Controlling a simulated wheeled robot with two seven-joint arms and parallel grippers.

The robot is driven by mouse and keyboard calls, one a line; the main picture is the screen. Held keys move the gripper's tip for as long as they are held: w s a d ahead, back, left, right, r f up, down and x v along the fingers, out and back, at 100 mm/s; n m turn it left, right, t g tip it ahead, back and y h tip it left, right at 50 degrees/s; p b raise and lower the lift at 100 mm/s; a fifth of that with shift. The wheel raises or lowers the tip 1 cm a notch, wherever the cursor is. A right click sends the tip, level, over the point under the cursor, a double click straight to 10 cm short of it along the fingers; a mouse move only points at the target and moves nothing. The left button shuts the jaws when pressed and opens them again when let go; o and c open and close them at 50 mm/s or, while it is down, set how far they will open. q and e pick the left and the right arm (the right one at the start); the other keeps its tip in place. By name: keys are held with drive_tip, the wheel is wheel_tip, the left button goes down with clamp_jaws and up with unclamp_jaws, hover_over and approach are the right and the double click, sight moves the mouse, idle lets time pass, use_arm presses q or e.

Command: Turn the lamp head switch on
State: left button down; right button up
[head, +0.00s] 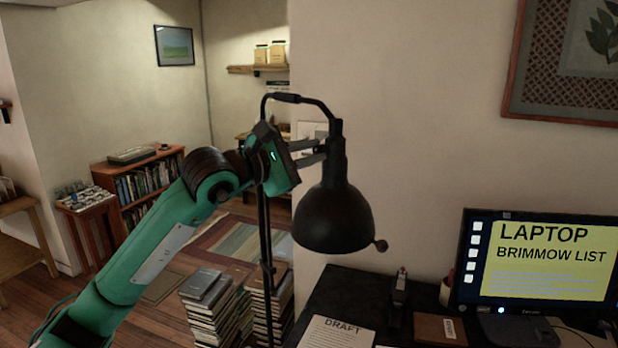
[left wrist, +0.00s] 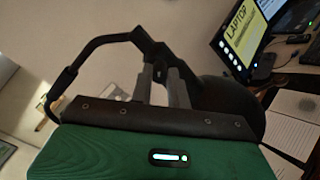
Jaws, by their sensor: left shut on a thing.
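The black lamp head (head: 333,218) hangs from a curved arm above the desk, its shade facing down, with no glow visible beneath it. My left gripper (head: 322,152) reaches in from the left and is shut on the narrow upper part of the lamp head. In the left wrist view the fingers of my left gripper (left wrist: 164,76) meet the dark lamp neck, and the shade (left wrist: 228,100) lies to the right, partly hidden by the gripper body. My right gripper is not in view.
The dark desk (head: 340,290) holds a draft paper (head: 337,334) and a lit monitor (head: 535,262). Book stacks (head: 217,308) stand on the floor around the lamp's pole (head: 264,232). The wall is close behind the lamp.

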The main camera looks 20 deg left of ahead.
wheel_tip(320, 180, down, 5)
drive_tip(key=b, duration=0.4)
use_arm(q)
drive_tip(key=m+b, duration=0.3)
drive_tip(key=m, duration=0.4)
drive_tip(key=shift+f, duration=0.15)
drive_tip(key=shift+m+b, duration=1.05)
drive_tip(key=shift+m, duration=0.65)
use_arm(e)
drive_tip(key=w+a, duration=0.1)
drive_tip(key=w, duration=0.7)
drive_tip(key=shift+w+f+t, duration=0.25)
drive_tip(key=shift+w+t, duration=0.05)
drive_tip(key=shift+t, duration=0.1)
use_arm(q)
drive_tip(key=shift+a+r, duration=0.1)
drive_tip(key=shift+r, duration=0.1)
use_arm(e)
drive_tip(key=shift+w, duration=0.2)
use_arm(q)
drive_tip(key=c, duration=1.3)
unclamp_jaws()
drive_tip(key=shift+c, duration=0.2)
drive_tip(key=shift+f, duration=0.1)
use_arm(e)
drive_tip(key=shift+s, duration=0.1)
